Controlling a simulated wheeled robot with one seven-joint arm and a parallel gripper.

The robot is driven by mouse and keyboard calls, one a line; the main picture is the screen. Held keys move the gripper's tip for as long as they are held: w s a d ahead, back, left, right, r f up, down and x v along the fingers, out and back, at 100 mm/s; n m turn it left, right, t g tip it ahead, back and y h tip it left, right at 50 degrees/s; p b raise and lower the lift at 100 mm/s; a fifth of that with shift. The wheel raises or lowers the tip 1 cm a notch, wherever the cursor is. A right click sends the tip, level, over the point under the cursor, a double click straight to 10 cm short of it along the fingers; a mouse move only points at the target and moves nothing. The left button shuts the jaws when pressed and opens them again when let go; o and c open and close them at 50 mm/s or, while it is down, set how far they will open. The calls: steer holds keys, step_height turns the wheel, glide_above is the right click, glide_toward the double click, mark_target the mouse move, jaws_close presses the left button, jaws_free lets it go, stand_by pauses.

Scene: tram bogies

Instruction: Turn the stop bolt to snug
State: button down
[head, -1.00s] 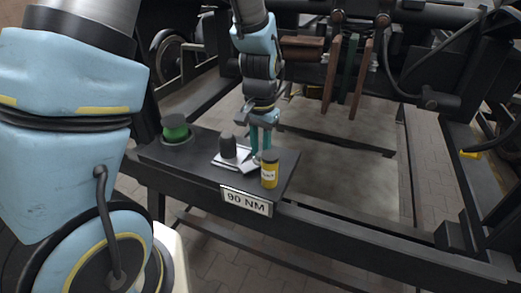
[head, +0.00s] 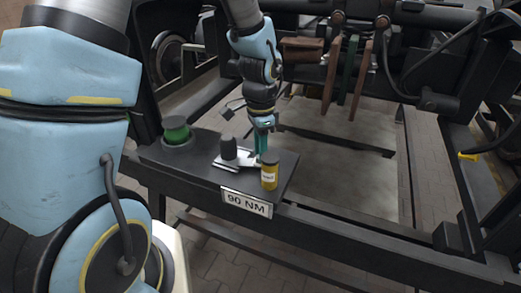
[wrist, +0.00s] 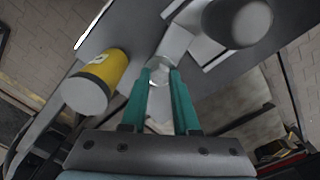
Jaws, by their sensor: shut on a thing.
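My gripper (wrist: 159,85) has two teal fingers pointing down at the dark bench plate, and it also shows in the head view (head: 261,157). The fingers are shut on the stop bolt (wrist: 159,70), a small pale metal head between the tips. The bolt sits beside a light metal bracket (wrist: 177,43), which also shows in the head view (head: 232,160). In the head view the fingers largely hide the bolt. I cannot tell how far the bolt is screwed in.
A yellow can (head: 269,173) stands close to the fingers, near the front edge. A dark rounded knob (head: 228,149) rises by the bracket. A green jar with a dark cap (head: 175,131) stands at the left. A "90 NM" sign (head: 246,203) hangs in front. Bogie beams (head: 380,234) surround the bench.

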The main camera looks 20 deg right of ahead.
stand_by(0.4)
steer(key=c, duration=0.7)
jaws_free()
steer(key=shift+o, duration=0.2)
steer(key=shift+r, duration=0.1)
step_height(320, 180, up, 11)
steer(key=b, duration=0.1)
steer(key=shift+a+f, duration=0.1)
steer(key=shift+f, duration=0.1)
steer(key=w+a+f+n+t, duration=0.1)
steer(key=a+f+n, duration=0.1)
steer(key=a+n, duration=1.5)
steer(key=a, duration=0.8)
steer(key=shift+a+f+t, duration=0.25)
steer(key=shift+f+t, duration=0.05)
